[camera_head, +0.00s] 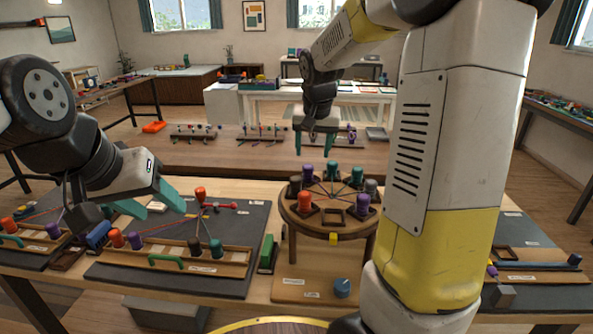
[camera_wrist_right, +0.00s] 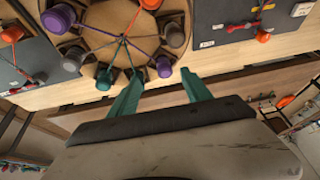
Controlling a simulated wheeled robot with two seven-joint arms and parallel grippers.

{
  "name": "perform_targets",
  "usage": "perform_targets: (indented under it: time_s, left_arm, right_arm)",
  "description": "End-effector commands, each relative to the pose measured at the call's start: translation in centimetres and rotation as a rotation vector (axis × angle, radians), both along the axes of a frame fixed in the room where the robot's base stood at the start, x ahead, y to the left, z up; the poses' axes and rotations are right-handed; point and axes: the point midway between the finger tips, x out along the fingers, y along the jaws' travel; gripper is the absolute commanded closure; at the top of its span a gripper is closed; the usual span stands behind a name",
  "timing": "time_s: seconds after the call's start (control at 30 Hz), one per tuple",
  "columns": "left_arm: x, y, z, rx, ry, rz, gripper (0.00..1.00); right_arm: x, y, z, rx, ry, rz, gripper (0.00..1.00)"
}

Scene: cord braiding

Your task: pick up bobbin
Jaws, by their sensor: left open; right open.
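A round wooden braiding stand (camera_head: 330,222) carries several bobbins around its rim, with cords meeting at its centre. They include a purple bobbin (camera_head: 306,168) at the back, a teal bobbin (camera_head: 357,174), a front-right purple bobbin (camera_head: 362,203) and an orange bobbin (camera_head: 304,201). My right gripper (camera_head: 314,148) is open and empty, fingers down, above the stand's far side. In the right wrist view, a purple bobbin (camera_wrist_right: 164,67) appears between its fingertips (camera_wrist_right: 162,74), not visibly gripped. My left gripper (camera_head: 152,204) is open over the left board; its fingertips are partly hidden.
A dark board (camera_head: 250,225) at left has a wooden rack (camera_head: 170,259) with several bobbins. My right arm hides much of the right side. Another table (camera_head: 230,155) stands behind.

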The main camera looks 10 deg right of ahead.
Motion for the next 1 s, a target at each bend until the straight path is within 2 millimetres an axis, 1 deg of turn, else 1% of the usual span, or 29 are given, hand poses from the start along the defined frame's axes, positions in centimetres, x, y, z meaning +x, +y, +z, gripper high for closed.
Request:
perform_targets:
  time_s: [0.03,0.1,0.2,0.53,0.7,0.8,1.0]
  left_arm:
    - [0.0,0.0,0.0,0.000,0.000,0.000,0.47]
    - [0.0,0.0,0.0,0.000,0.000,0.000,0.47]
    - [0.0,0.0,0.0,0.000,0.000,0.000,0.47]
    - [0.0,0.0,0.0,0.000,0.000,0.000,0.47]
    - [0.0,0.0,0.0,0.000,0.000,0.000,0.47]
    - [0.0,0.0,0.0,0.000,0.000,0.000,0.47]
    - [0.0,0.0,0.0,0.000,0.000,0.000,0.47]
  right_arm:
    - [1.4,0.0,-1.0,-0.014,0.009,-0.011,0.43]
    - [2.8,-0.1,-1.8,-0.030,0.013,-0.026,0.43]
    - [3.9,-0.3,-2.7,-0.043,0.016,-0.041,0.43]
    - [5.4,-0.4,-6.0,-0.048,0.018,-0.044,0.43]
    - [6.4,-0.4,-8.5,-0.048,0.019,-0.044,0.43]
    - [6.8,-0.5,-9.6,-0.048,0.018,-0.045,0.43]
    - [7.1,-0.6,-10.1,-0.047,0.016,-0.043,0.43]
